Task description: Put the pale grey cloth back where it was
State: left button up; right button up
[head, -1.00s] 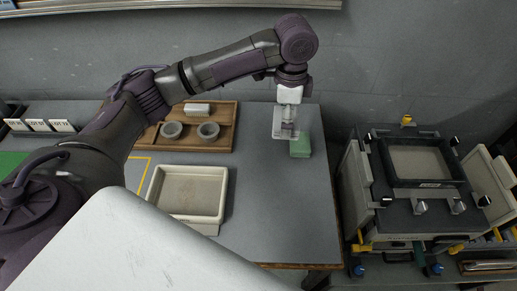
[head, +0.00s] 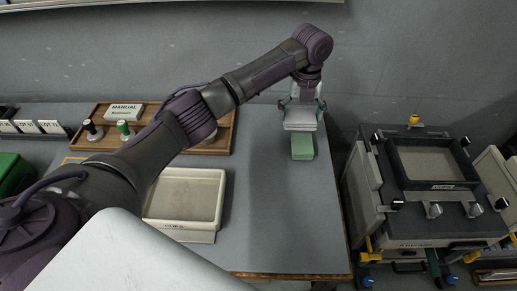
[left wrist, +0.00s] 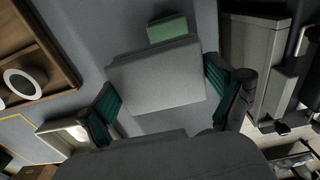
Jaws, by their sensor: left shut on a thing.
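The pale grey cloth (head: 300,122), a flat folded pad, hangs level in my left gripper (head: 302,103) near the back right of the grey table. In the left wrist view the cloth (left wrist: 157,78) spans between the two teal fingers of the gripper (left wrist: 161,90), which is shut on it. A green folded cloth (head: 303,149) lies just in front of and below it. The exact gap between the grey cloth and the table or the green cloth cannot be told. My right gripper is not in view.
A wooden tray (head: 232,130) stands at the back left with a "MANUAL" box (head: 124,111). A cream tray (head: 220,210) sits left of centre. The table (head: 275,210) is bare in front of the green cloth.

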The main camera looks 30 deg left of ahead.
pick_arm(q)
jog(key=p, duration=0.2)
send_over(258, 148)
notch_tip(258, 148, down, 7)
jog(key=shift+d+r, duration=0.1)
jog(key=shift+r, duration=0.05)
jog(key=shift+f+p, duration=0.3)
jog(key=shift+f, duration=1.8)
jog(key=o, duration=0.6)
jog(key=shift+f, duration=0.15)
jog(key=shift+o, duration=0.5)
notch_tip(258, 148, up, 12)
jog(key=shift+r, duration=0.2)
